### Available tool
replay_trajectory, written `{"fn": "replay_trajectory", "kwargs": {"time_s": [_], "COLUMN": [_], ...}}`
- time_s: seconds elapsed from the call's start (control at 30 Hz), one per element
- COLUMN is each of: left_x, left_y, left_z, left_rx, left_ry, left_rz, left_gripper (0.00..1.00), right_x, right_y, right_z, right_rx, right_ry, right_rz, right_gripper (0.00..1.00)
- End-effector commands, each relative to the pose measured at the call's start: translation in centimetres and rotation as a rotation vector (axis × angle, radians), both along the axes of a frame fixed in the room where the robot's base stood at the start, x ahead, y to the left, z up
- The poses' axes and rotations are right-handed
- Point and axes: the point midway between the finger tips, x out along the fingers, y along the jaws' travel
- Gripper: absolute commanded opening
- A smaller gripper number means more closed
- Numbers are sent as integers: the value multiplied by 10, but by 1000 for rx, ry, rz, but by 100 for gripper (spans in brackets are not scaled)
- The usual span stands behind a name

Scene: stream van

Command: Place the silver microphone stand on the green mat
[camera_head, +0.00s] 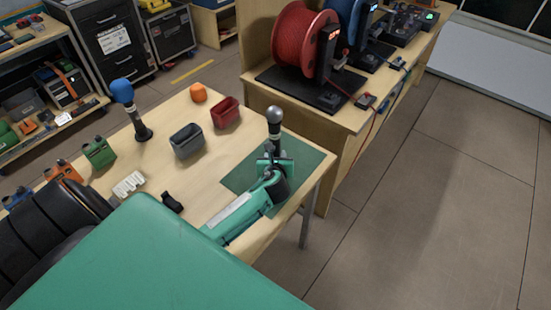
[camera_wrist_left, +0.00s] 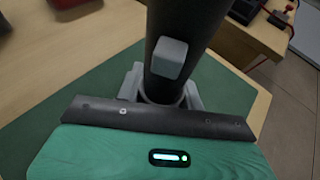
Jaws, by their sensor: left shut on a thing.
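The silver microphone stand (camera_head: 274,125) is upright over the green mat (camera_head: 309,160), its silver head on top. My left gripper (camera_head: 272,160) is shut on its dark shaft, above the mat. In the left wrist view the dark shaft (camera_wrist_left: 190,38), with a grey block on it, stands between the grey fingers of my left gripper (camera_wrist_left: 160,88). The mat (camera_wrist_left: 75,95) spreads out behind it. The foot of the stand is hidden by the gripper, so I cannot tell whether it touches the mat. My right gripper is not in view.
A blue-topped microphone stand (camera_head: 123,92), a grey bin (camera_head: 187,142), a red bin (camera_head: 226,113) and an orange object (camera_head: 198,92) are on the table left of the mat. A bench with a red cable reel (camera_head: 300,40) stands behind. The table's right edge is close to the mat.

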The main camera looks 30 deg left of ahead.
Motion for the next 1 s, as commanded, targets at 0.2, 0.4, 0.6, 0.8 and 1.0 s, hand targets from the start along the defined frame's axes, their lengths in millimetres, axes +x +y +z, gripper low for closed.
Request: {"fn": "replay_trajectory", "kwargs": {"time_s": [0.2, 0.4, 0.6, 0.8, 1.0], "left_x": [0, 0, 0, 0, -4], "left_y": [-1, 0, 0, 0, -3], "left_z": [-13, -13, -16, -16, -12], "left_rx": [0, 0, 0, 0, -1], "left_ry": [-3, -3, 0, 0, 0], "left_rz": [-1, -1, -1, -1, -2], "left_gripper": [12, 12, 59, 59, 59], "right_x": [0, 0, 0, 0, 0], "right_y": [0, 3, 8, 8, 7], "right_z": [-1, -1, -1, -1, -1], "right_rx": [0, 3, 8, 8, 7], "right_ry": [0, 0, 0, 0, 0], "right_rz": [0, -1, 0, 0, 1], "right_gripper": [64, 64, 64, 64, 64]}}
